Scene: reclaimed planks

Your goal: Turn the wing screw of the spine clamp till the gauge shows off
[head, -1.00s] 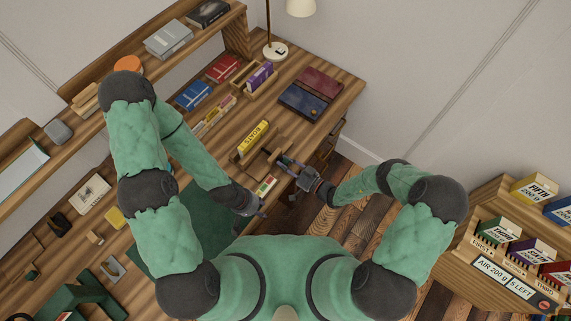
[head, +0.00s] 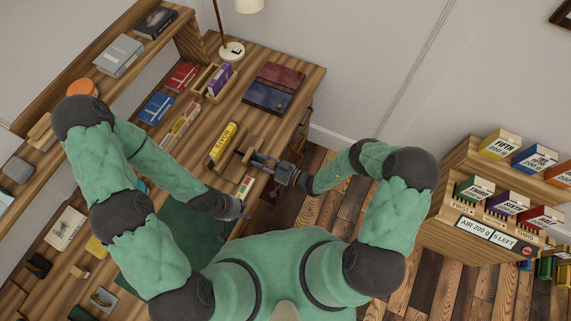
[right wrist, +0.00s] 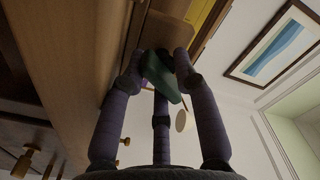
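The wooden spine clamp (head: 230,157) stands at the desk's front edge and holds the yellow book (head: 223,142) marked BOATS. My right gripper (head: 272,165) reaches to the clamp from the right. In the right wrist view its fingers (right wrist: 160,70) close around the green wing screw (right wrist: 160,78), with fingertips at both sides of it. A small strip with coloured bands, seemingly the gauge (head: 244,187), lies beside the clamp; its reading is too small to tell. My left gripper (head: 243,213) hangs near the desk's front edge, below the strip, apart from the clamp; its finger state is unclear.
A red and blue folder (head: 273,88), a lamp (head: 232,50) and a holder with a purple box (head: 219,80) stand farther back on the desk. A green mat (head: 185,235) lies left of my left gripper. A shelf (head: 450,225) with labelled boxes stands at right.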

